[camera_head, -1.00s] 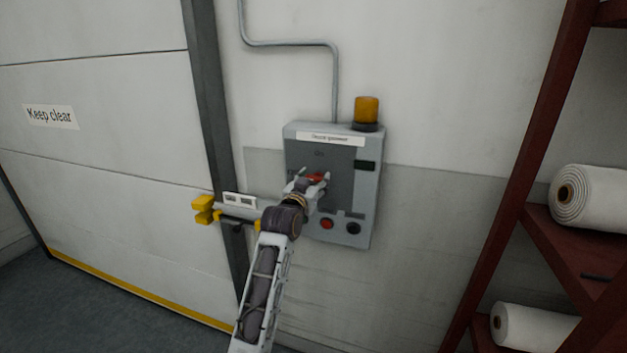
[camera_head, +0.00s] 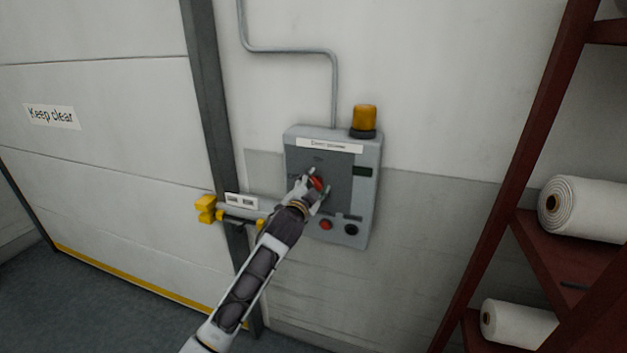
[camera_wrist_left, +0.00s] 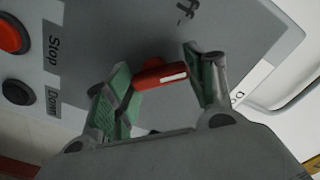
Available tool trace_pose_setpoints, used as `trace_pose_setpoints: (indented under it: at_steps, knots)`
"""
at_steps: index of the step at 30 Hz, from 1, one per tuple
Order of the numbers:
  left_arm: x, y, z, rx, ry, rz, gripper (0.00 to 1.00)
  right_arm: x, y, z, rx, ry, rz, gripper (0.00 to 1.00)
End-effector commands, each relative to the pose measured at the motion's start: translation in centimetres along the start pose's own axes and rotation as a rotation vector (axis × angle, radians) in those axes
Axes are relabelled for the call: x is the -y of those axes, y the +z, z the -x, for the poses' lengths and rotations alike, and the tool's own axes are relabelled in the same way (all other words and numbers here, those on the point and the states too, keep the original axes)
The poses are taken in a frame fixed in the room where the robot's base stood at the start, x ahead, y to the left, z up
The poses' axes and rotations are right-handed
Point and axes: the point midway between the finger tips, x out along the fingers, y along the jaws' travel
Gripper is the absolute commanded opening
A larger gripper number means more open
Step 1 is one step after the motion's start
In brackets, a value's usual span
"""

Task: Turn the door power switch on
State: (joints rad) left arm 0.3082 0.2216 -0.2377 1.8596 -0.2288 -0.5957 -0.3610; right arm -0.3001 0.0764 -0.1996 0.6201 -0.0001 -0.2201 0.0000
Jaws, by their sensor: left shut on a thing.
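The door power box (camera_head: 372,205) is a grey control panel on the wall, with a dark face and a red rotary switch handle (camera_head: 317,184). My left gripper (camera_head: 320,181) is at the panel, shut on this handle. In the left wrist view the red handle (camera_wrist_left: 160,75) lies between the green-padded fingers (camera_wrist_left: 162,76). Its white-striped end points right. Part of an "Off" label shows above it, and another label at right is partly hidden by a finger. My right gripper is not in view.
An amber beacon (camera_head: 364,119) sits on the box. A red button (camera_head: 326,224) and a black button (camera_head: 351,230) are below the switch. A yellow-ended latch bar (camera_head: 206,208) is at left by the large door (camera_head: 110,150). A red shelf (camera_head: 500,215) with white rolls (camera_head: 585,208) stands right.

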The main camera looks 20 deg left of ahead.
Motion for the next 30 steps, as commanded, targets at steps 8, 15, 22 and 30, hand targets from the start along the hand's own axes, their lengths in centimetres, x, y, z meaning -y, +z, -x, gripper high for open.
trace_pose_setpoints:
  at_steps: [8,15,22,30]
  knots:
    - [0.1,-0.2,0.0,0.000,0.001,-0.268,0.31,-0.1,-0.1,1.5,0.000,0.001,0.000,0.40]
    - [-0.1,-0.2,0.0,0.000,0.000,-0.488,0.31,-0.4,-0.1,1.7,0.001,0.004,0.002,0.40]
    - [-0.2,-0.3,0.0,0.000,0.001,-0.649,0.31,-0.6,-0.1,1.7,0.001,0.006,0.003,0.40]
    - [-0.3,-0.3,0.0,-0.001,0.001,-0.741,0.31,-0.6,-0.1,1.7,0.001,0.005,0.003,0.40]
